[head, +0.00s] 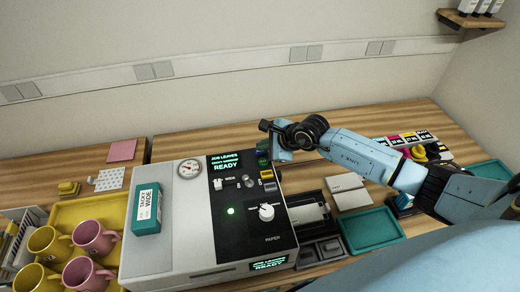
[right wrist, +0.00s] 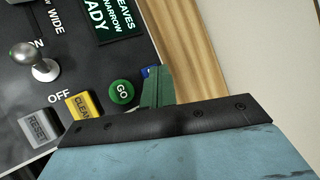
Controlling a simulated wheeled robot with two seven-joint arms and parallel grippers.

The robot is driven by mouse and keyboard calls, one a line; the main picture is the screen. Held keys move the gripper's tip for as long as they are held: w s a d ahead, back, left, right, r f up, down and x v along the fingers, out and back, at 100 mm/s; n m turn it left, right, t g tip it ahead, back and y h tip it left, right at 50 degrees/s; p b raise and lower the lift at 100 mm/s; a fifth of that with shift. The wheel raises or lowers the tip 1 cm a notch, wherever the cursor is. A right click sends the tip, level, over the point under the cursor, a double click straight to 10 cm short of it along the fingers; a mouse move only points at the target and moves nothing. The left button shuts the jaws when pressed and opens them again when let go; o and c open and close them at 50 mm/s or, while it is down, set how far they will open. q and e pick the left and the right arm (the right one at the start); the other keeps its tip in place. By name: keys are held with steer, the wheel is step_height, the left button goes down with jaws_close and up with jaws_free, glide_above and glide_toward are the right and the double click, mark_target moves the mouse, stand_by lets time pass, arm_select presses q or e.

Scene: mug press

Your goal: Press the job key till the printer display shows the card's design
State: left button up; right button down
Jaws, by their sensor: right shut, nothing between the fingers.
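The printer (head: 165,230) stands on the bench with a black panel on its right side. Its upper display (head: 224,166) reads "JOB LEAVES", a less clear line ending in "NARROW", and "READY"; part of it shows in the right wrist view (right wrist: 108,18). A blue key (right wrist: 150,71) lies just beyond my right fingertips and is mostly hidden by them; I cannot tell if they touch it. My right gripper (right wrist: 158,80) is shut and empty, over the panel's far right edge (head: 272,150). I cannot make out the design card. My left gripper is out of view.
The green GO key (right wrist: 122,92), yellow CLEAN key (right wrist: 84,105) and grey RESET key (right wrist: 39,127) sit close to the fingers. A teal box (head: 147,208) lies on the printer. Pink and yellow mugs (head: 90,238) stand at left. A teal tray (head: 372,230) is at right.

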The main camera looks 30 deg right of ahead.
mark_target(263, 153)
steer(key=shift+r+p, duration=0.45)
steer(key=shift+r, duration=0.3)
steer(key=shift+r, duration=0.1)
step_height(263, 153, up, 5)
steer(key=p, duration=0.3)
steer(key=shift+p, duration=0.4)
